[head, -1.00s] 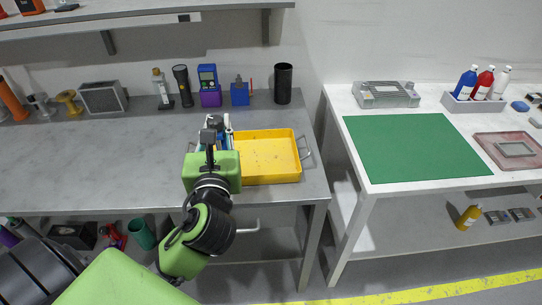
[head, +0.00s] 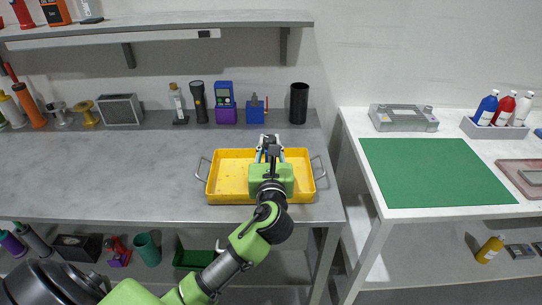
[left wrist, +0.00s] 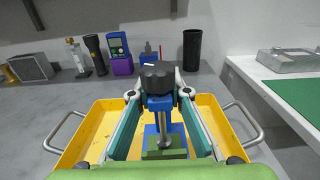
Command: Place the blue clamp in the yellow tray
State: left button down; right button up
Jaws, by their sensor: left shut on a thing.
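The yellow tray (head: 229,180) lies on the grey bench near its right end, with a metal handle at each side. My left gripper (head: 269,143) is over the tray, a little right of its middle. In the left wrist view, its teal-padded fingers are shut on the blue clamp (left wrist: 159,104), which has a dark knob on top and stands about upright. The yellow tray (left wrist: 236,132) shows on both sides of the fingers. The clamp is mostly hidden in the head view. I cannot tell whether its lower end touches the tray floor. My right gripper is out of view.
Behind the tray stand a blue block with a red handle (head: 255,111), a black cylinder (head: 298,103), a blue meter (head: 225,96) and a black flashlight (head: 198,102). The bench left of the tray is clear. A white table with a green mat (head: 435,172) stands to the right.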

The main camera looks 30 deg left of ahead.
pick_arm(q)
jog(key=shift+w+f, duration=0.15)
jog(key=shift+w, duration=0.05)
jog(key=shift+w+f, duration=0.1)
jog(key=shift+f, duration=1.55)
jog(key=shift+b, duration=0.3)
jog(key=shift+f, duration=0.2)
jog(key=c, duration=1.9)
grip_release()
